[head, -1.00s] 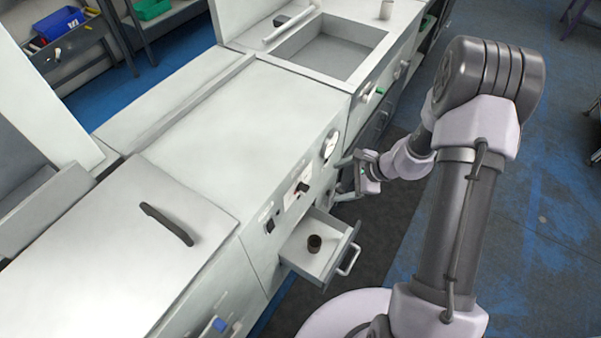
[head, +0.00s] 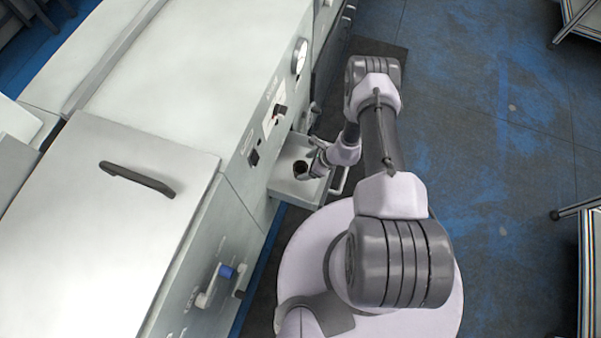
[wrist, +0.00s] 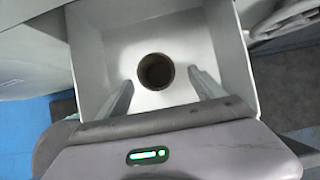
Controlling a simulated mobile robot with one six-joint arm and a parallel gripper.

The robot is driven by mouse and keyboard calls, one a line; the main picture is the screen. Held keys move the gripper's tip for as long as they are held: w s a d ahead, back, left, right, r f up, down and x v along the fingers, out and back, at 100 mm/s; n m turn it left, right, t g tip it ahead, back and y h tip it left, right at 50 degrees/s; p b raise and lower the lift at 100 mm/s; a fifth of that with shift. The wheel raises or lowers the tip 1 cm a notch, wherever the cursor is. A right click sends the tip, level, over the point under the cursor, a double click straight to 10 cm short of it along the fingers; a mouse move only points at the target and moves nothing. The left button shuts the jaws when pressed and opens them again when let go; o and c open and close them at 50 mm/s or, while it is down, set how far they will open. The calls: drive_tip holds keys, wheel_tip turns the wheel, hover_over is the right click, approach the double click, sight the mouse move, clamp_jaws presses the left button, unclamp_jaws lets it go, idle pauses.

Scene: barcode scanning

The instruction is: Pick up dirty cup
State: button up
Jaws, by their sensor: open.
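The dirty cup (wrist: 156,71) is a small dark brown round cup standing upright in an open drawer (wrist: 100,35). In the head view the cup (head: 300,168) sits in the drawer (head: 283,182) and is partly covered by my gripper (head: 311,163). In the wrist view my gripper (wrist: 166,82) is open and empty. Its two fingers point into the drawer, one to the left and one to the right of the cup. The fingers appear apart from the cup. How far above the drawer floor the fingertips are, I cannot tell.
The drawer's handle (head: 340,181) faces right. The white cabinet (head: 125,210) with knobs and a gauge (head: 299,56) fills the left side. Open blue-grey floor (head: 480,150) lies to the right.

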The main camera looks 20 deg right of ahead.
sight(300, 169)
drive_tip(key=b+x, duration=0.3)
drive_tip(key=x, duration=0.2)
drive_tip(key=shift+s+a, duration=0.15)
drive_tip(key=shift+a, duration=0.05)
drive_tip(key=shift+r, duration=0.25)
drive_tip(key=c, duration=1.5)
